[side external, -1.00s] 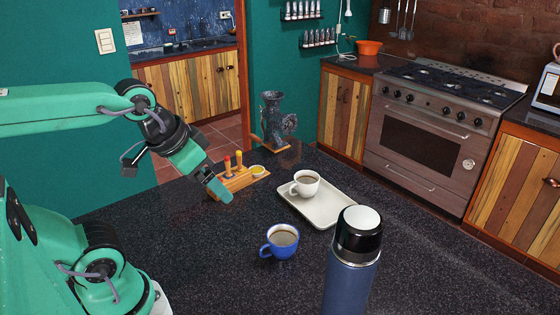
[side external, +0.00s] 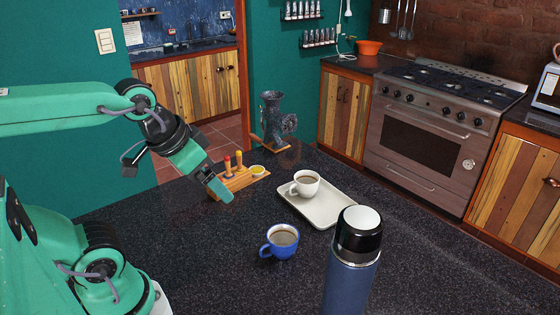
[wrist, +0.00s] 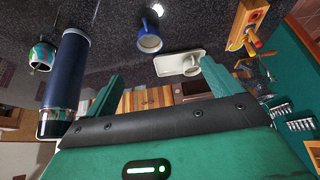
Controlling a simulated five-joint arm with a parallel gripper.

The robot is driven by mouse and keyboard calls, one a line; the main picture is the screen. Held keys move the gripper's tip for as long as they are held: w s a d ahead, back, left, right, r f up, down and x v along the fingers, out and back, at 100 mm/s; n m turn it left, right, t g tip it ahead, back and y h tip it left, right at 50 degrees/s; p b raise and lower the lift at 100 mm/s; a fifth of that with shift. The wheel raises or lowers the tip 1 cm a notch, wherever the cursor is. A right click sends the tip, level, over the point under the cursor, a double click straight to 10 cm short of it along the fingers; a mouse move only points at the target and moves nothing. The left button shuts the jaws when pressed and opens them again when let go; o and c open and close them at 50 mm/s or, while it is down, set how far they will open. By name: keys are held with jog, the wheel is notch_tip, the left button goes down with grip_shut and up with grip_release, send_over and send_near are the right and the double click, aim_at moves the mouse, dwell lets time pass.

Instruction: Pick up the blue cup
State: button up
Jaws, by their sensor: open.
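The blue cup (side external: 280,243) stands upright on the dark speckled counter, with dark liquid inside and its handle to the left. It also shows in the wrist view (wrist: 147,36), beyond and between my gripper's two spread fingers. My gripper (side external: 222,190) is above the counter, up and to the left of the cup in the side view, apart from it. In the wrist view my gripper (wrist: 160,82) is open with nothing between the fingertips.
A dark blue flask (side external: 352,275) stands right of the cup. A white cup (side external: 305,183) sits on a pale tray (side external: 325,212) behind it. A wooden holder (side external: 238,183) with upright pegs is near my gripper. The counter's left front part is clear.

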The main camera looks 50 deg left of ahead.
jog(key=shift+w, duration=0.1)
jog(key=n+g, duration=0.3)
jog(key=g, duration=0.2)
send_over(281, 243)
jog(key=s+d, duration=0.2)
notch_tip(281, 243, down, 16)
jog(key=shift+w+d+f+n+g, duration=0.15)
jog(key=shift+w+d+n+g, duration=0.05)
jog(key=shift+d+n+g, duration=0.1)
jog(key=shift+a+f, duration=0.1)
jog(key=shift+f, duration=1.2)
jog(key=shift+f, duration=0.1)
jog(key=shift+a+f, duration=0.1)
jog(key=shift+f, duration=2.4)
